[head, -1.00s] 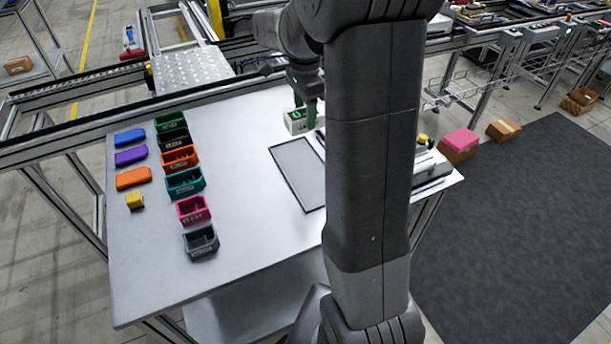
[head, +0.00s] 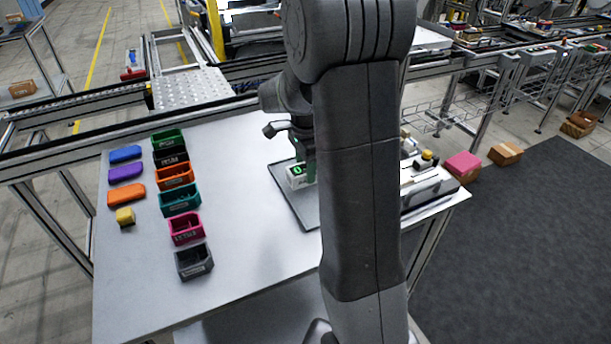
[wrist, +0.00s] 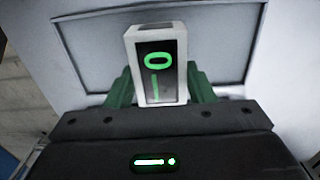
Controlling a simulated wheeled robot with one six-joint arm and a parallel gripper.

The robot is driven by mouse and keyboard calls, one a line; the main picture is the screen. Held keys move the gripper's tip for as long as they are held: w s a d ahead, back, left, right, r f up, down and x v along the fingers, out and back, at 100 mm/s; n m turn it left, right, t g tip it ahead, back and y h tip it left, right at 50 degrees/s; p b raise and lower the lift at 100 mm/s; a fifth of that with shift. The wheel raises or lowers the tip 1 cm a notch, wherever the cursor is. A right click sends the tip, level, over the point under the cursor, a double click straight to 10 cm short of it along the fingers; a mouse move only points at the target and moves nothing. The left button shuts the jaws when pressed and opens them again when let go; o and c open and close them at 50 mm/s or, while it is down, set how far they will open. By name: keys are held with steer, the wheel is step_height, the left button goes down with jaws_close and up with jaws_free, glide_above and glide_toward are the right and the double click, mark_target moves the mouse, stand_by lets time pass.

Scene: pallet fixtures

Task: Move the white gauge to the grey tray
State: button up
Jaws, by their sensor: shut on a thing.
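The white gauge (head: 295,177) is a small white block with a dark face and green digits. My gripper (head: 306,168) is shut on it, with a green finger on each side. In the wrist view the gauge (wrist: 158,66) stands between the two fingers (wrist: 160,88). The grey tray (head: 306,213) is a flat, dark-rimmed panel on the table; its rim and surface also show behind the gauge in the wrist view (wrist: 218,45). The gauge appears over the far part of the tray; I cannot tell whether it touches. My arm hides the tray's right side.
Small open bins, from a green bin (head: 167,141) to a grey bin (head: 194,262), stand in a row at left. A fixture (head: 428,188) stands at right. The table (head: 245,240) is clear between bins and tray.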

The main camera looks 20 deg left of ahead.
mark_target(305, 168)
steer(key=shift+f, duration=1.45)
steer(key=shift+f, duration=0.15)
steer(key=o, duration=1.2)
steer(key=shift+c, duration=0.2)
step_height(305, 168, up, 12)
steer(key=shift+r, duration=0.15)
step_height(305, 168, down, 13)
steer(key=shift+r, duration=2.3)
